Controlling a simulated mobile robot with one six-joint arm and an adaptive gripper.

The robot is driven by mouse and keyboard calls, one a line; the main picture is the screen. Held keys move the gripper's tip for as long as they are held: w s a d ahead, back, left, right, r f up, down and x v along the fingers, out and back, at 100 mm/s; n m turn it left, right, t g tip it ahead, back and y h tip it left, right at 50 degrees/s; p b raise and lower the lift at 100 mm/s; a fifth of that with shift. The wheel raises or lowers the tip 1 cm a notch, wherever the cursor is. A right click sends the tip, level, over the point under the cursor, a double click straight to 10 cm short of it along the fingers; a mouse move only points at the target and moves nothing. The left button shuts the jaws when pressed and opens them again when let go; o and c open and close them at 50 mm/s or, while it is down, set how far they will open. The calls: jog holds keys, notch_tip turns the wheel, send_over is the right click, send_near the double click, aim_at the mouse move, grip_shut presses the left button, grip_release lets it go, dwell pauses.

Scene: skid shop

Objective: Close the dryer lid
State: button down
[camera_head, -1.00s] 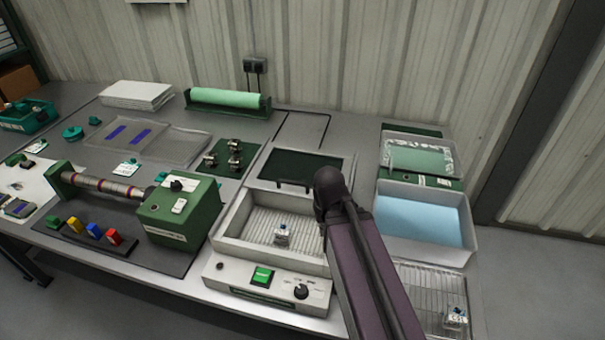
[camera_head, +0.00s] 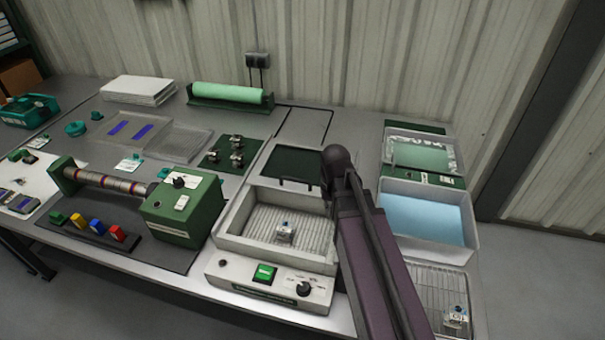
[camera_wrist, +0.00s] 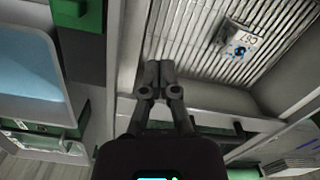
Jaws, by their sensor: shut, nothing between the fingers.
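The dryer (camera_head: 217,258) is a pale box with a ribbed floor, a green switch and a dark knob in front. Its lid (camera_head: 290,162), with a dark panel and a black handle (camera_head: 299,183), is open at the back of the box. A small tagged part (camera_head: 284,233) lies on the ribbed floor and also shows in the wrist view (camera_wrist: 238,38). My gripper (camera_wrist: 160,68) is shut and empty in the wrist view, over the dryer's side wall and the edge of the ribbed floor. In the head view my arm hides the gripper and the dryer's right side.
A tray of blue liquid (camera_head: 469,222) and a wire rack (camera_head: 445,285) stand right of the dryer. A green motor unit (camera_head: 180,228) is on its left. A green roll (camera_head: 228,92) lies at the back. Bare bench shows behind the lid.

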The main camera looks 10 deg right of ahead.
aim_at(305, 175)
jog(key=w+r+m+g+p, duration=0.1)
jog(key=w+r, duration=0.1)
jog(key=w, duration=0.6)
jog(key=w+a+r+m+g+y+p, duration=0.1)
jog(key=w+r+p, duration=0.1)
jog(key=w, duration=0.7)
jog(key=w+a+r+m+g+p, duration=0.1)
jog(key=w+r+p, duration=0.1)
jog(key=w, duration=0.6)
jog(key=shift+w+a+r+m, duration=0.25)
jog(key=shift+w+r+m, duration=0.05)
jog(key=shift+w+m, duration=0.1)
jog(key=shift+s+f, duration=0.1)
jog(key=shift+f, duration=0.05)
jog(key=b+x, duration=0.9)
jog(key=x, duration=0.1)
jog(key=shift+a+b, duration=0.1)
jog(key=shift+b, duration=0.2)
jog(key=shift+s+a, duration=0.25)
jog(key=shift+s, duration=0.4)
jog(key=shift+s+a, duration=0.3)
jog(key=shift+s, duration=0.35)
jog(key=shift+s+a, duration=0.25)
jog(key=shift+s, duration=0.4)
